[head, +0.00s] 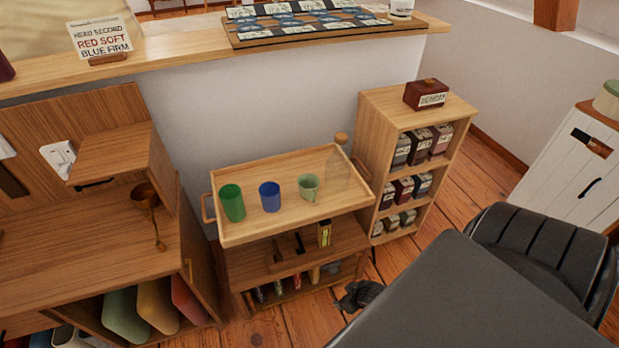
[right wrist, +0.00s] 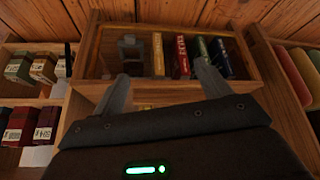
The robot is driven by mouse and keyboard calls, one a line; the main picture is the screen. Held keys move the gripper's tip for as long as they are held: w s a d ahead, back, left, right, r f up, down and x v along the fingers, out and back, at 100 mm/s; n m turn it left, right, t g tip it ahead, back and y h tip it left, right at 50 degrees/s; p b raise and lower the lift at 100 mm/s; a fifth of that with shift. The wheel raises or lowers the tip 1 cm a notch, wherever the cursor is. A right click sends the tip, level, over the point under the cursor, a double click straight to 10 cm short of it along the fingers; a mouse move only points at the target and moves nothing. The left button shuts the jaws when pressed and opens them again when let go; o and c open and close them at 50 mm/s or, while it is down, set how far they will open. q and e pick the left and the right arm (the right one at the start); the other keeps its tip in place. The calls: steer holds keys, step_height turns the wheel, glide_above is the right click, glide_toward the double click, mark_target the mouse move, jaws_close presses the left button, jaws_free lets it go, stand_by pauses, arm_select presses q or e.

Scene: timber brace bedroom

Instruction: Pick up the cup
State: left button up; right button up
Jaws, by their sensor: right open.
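A pale green cup with a handle (head: 309,187) stands upright on the wooden tray top (head: 250,228) of a small cart in the head view. A blue tumbler (head: 269,196) and a green tumbler (head: 232,203) stand left of it. My right gripper (head: 358,295) is low in front of the cart's right side, below the tray and apart from the cups. In the right wrist view its two fingers (right wrist: 163,86) are spread, with nothing seen held between them. No cup can be made out in that view. My left gripper is not in view.
A clear corked bottle (head: 338,170) stands right of the pale green cup. A wooden shelf with boxes (head: 372,122) is close on the cart's right; a wooden desk (head: 90,245) is on its left. Books (right wrist: 182,56) show in the right wrist view.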

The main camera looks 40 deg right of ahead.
steer(key=w+d+r+t+b, duration=0.1)
steer(key=w+d+r+t, duration=0.1)
steer(key=w+r, duration=0.4)
steer(key=w+d+r+t+b, duration=0.1)
steer(key=w+d+r+t, duration=0.2)
steer(key=r, duration=1.2)
steer(key=w+d+r+t+b, duration=0.2)
steer(key=w+r, duration=0.6)
steer(key=r, duration=0.2)
steer(key=shift+w+d+r+t+y, duration=0.15)
steer(key=shift+w+r+t+y, duration=0.2)
steer(key=shift+w+t+y, duration=0.05)
steer(key=b, duration=0.1)
glide_toward(303, 180)
steer(key=shift+b+x, duration=0.45)
steer(key=shift+x, duration=1.85)
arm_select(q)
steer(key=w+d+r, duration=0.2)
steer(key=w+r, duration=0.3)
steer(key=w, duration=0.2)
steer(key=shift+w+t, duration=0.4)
arm_select(e)
steer(key=c, duration=0.7)
steer(key=shift+c, duration=0.8)
